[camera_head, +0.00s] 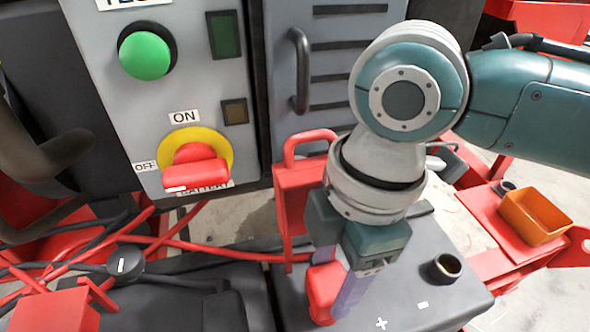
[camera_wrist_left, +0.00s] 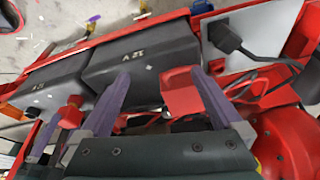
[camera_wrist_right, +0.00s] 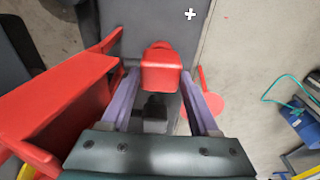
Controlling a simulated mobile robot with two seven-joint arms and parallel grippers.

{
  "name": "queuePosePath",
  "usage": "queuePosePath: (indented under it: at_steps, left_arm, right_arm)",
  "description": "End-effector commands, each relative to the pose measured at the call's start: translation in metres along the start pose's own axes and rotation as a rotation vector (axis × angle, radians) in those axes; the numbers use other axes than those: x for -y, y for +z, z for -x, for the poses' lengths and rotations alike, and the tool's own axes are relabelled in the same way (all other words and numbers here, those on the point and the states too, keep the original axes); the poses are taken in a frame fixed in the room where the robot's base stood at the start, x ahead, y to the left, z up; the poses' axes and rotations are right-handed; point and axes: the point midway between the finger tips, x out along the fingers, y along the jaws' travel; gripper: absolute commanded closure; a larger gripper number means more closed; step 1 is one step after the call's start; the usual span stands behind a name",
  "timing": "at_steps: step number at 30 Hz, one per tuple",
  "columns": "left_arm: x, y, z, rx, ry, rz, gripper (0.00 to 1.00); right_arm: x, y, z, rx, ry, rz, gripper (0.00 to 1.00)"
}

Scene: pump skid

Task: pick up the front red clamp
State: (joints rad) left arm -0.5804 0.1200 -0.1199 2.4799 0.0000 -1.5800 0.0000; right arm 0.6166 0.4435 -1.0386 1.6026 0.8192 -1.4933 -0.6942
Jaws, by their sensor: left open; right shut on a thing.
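The front red clamp (camera_head: 321,291) is between the purple fingers of my right gripper (camera_head: 334,298), low over the dark battery (camera_head: 415,296). In the right wrist view the red clamp (camera_wrist_right: 160,68) shows between both fingers, and the gripper (camera_wrist_right: 160,78) is shut on it. I cannot tell whether the clamp still touches the battery. My left gripper (camera_wrist_left: 162,77) is open, with a red block (camera_wrist_left: 181,92) showing between its fingers. I cannot tell whether that block touches them. The left gripper is outside the head view.
A grey panel with a green button (camera_head: 145,56) and red switch (camera_head: 195,167) stands behind at left. A red bracket (camera_head: 294,200) rises close beside the right gripper. Red and black cables (camera_head: 170,243) cross at left. An orange bin (camera_head: 536,216) sits at right.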

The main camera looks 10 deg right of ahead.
Motion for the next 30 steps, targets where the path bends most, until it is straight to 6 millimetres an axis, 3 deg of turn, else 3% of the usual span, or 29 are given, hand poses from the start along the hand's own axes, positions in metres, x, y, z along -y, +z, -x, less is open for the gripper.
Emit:
queuePosePath:
  at_steps: [5, 18, 24, 30]
  left_arm:
    - [0.0, -0.004, 0.011, 0.0, 0.0, 0.0, 0.0]
    - [0.001, -0.011, 0.035, -0.001, 0.0, 0.0, 0.0]
    - [0.001, -0.013, 0.039, -0.001, 0.0, 0.0, 0.0]
    - [0.001, -0.013, 0.039, -0.001, 0.0, 0.0, 0.0]
  right_arm:
    - [-0.002, -0.005, 0.035, -0.002, 0.005, 0.002, 1.0]
    - [-0.001, -0.019, 0.152, -0.002, 0.005, 0.001, 1.0]
    - [-0.001, -0.022, 0.18, -0.002, 0.002, 0.0, 1.0]
    - [0.0, -0.023, 0.187, 0.0, 0.001, -0.001, 1.0]
